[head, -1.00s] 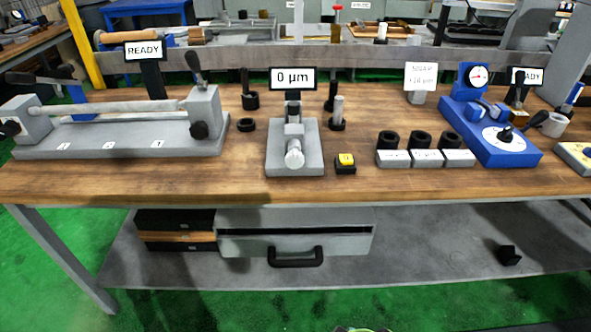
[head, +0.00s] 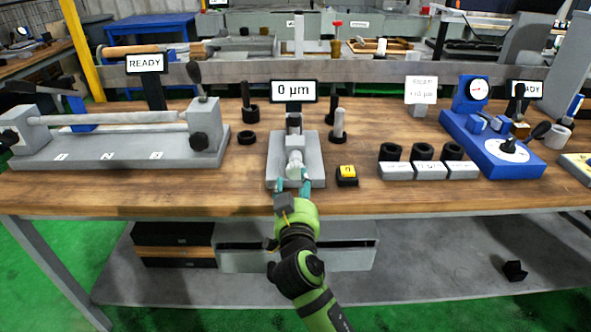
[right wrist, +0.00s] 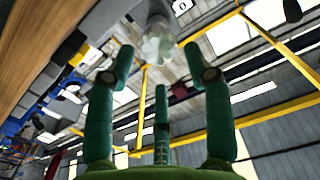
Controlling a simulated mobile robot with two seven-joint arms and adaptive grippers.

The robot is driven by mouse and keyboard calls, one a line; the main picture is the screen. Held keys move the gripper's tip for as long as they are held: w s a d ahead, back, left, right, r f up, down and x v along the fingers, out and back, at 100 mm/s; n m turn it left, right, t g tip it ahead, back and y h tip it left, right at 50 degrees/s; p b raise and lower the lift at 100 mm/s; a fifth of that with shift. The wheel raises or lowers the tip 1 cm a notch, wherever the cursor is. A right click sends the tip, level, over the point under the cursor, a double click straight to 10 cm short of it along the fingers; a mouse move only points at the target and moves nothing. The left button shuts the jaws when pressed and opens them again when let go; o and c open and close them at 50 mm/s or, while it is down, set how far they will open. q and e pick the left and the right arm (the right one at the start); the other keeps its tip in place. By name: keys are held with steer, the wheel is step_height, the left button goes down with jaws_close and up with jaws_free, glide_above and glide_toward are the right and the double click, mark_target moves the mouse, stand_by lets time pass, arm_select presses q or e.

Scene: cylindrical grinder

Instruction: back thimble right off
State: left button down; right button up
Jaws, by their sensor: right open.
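The grey gauge (head: 313,172) stands on the bench under a display reading 0 µm (head: 294,91). Its thimble (head: 295,163) is a pale, rounded knob pointing to the front of the bench. My right gripper (head: 292,183) is open and empty, with its teal fingertips just in front of and below the thimble, spread to either side. In the right wrist view, the thimble (right wrist: 158,42) lies beyond the open fingers, roughly between them. I cannot tell whether any finger touches it. My left gripper is not in view.
A yellow-topped button box (head: 347,175) sits just right of the gauge. Posts (head: 338,122) stand behind it. A long grey fixture (head: 115,150) is at left; black rings on labelled blocks (head: 428,171) and a blue device (head: 492,140) are at right.

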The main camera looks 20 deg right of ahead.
mark_target(295, 174)
steer(key=x, duration=0.5)
steer(key=shift+p, duration=0.35)
steer(key=shift+w+d, duration=0.25)
steer(key=shift+w, duration=0.35)
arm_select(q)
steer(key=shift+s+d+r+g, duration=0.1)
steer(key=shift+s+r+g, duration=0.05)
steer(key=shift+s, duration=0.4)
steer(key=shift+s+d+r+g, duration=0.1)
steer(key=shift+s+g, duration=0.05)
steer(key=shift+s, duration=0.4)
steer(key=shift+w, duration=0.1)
arm_select(e)
steer(key=c, duration=0.9)
